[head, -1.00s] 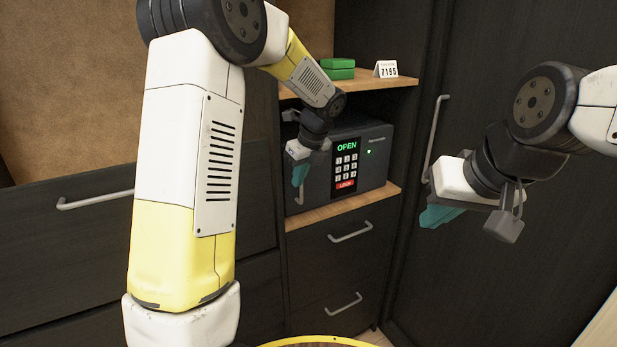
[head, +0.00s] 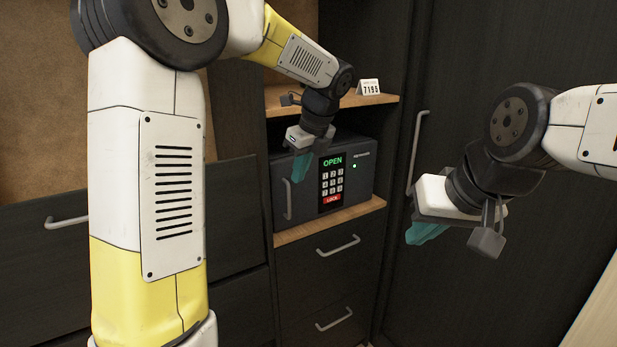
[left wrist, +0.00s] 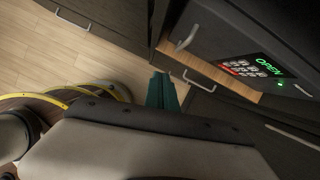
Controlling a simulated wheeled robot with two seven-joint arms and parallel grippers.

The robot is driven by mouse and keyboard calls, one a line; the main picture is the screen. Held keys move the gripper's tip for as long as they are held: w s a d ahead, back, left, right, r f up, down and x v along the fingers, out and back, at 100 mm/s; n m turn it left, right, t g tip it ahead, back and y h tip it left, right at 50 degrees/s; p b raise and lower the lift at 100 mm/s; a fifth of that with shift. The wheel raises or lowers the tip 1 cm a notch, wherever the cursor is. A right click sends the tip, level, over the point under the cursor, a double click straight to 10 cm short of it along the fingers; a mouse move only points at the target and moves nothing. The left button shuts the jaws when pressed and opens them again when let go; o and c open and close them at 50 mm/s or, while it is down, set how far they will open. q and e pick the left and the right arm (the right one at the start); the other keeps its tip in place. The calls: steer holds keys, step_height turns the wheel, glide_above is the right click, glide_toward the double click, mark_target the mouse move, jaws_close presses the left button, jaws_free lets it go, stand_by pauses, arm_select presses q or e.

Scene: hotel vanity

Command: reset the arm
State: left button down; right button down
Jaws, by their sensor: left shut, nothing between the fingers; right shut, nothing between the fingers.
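My left gripper (head: 300,167) is shut and empty, its teal fingers pointing down in front of the left part of the safe, seen in the head view. Its fingers (left wrist: 161,92) also show in the left wrist view, closed together. My right gripper (head: 424,232) is at the right in the head view, shut and empty, in front of the tall dark door. The dark grey safe (head: 356,183) sits on the wooden shelf; its green display reads OPEN, above a keypad and a red LOCK key. Its door looks closed, though I cannot tell if it is fully shut.
A small white card reading 7195 (head: 368,87) stands on the upper shelf (head: 385,99). Drawers with bar handles (head: 338,246) lie below the safe. A tall dark door with a long handle (head: 416,150) is at the right. Wood floor (left wrist: 95,68) shows in the left wrist view.

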arm_select(q)
steer(key=s+a+n+t+h, duration=0.1)
steer(key=s+a+n+h, duration=0.1)
steer(key=s+n, duration=1)
steer(key=s+a+n+t+h, duration=0.2)
steer(key=s+a+n+h, duration=0.1)
steer(key=s+n, duration=0.9)
steer(key=shift+s+a+r+n, duration=0.4)
steer(key=shift+a+n, duration=0.3)
steer(key=shift+a, duration=0.15)
